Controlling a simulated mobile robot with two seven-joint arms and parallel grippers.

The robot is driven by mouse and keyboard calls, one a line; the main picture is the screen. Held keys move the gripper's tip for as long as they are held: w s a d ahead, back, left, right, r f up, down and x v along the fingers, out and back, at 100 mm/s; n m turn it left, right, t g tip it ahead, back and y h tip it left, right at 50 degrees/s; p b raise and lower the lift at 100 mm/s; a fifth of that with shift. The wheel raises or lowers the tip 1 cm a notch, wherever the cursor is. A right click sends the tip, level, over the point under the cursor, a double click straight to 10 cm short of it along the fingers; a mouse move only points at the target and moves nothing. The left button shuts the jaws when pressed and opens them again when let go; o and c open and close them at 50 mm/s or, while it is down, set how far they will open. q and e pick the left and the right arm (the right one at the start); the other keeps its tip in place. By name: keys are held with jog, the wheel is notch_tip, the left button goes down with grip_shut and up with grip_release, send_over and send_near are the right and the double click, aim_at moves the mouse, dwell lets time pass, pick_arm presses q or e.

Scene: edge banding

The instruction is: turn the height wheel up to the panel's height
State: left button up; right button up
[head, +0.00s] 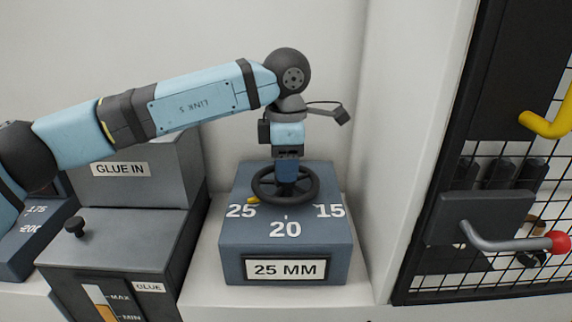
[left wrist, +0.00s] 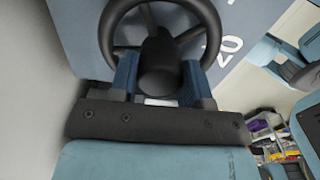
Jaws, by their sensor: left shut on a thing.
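The black height wheel (head: 315,188) lies flat on top of a blue-grey box (head: 240,262) with the white marks 25, 20 and 15. A yellow pointer (head: 252,200) at the wheel's left edge is beside the 25. The box's front plate (head: 286,269) reads 25 MM. My left gripper (head: 287,170) comes down on the wheel from above and is shut on its hub. In the left wrist view its two fingers (left wrist: 158,78) are on either side of the black hub, inside the wheel's rim (left wrist: 212,30). My right gripper is not in view. I cannot make out the panel.
A grey glue box (head: 150,250) with a knob and a MAX/MIN gauge stands left of the wheel's box. A black mesh guard (head: 480,288) with a red-knobbed lever (head: 558,243) and a yellow handle (head: 548,125) is at the right. A pale wall is behind.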

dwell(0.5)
pick_arm(q)
jog(key=o, duration=0.9)
notch_tip(320, 180, up, 14)
jog(key=shift+f+p, duration=0.1)
jog(key=shift+p, duration=0.25)
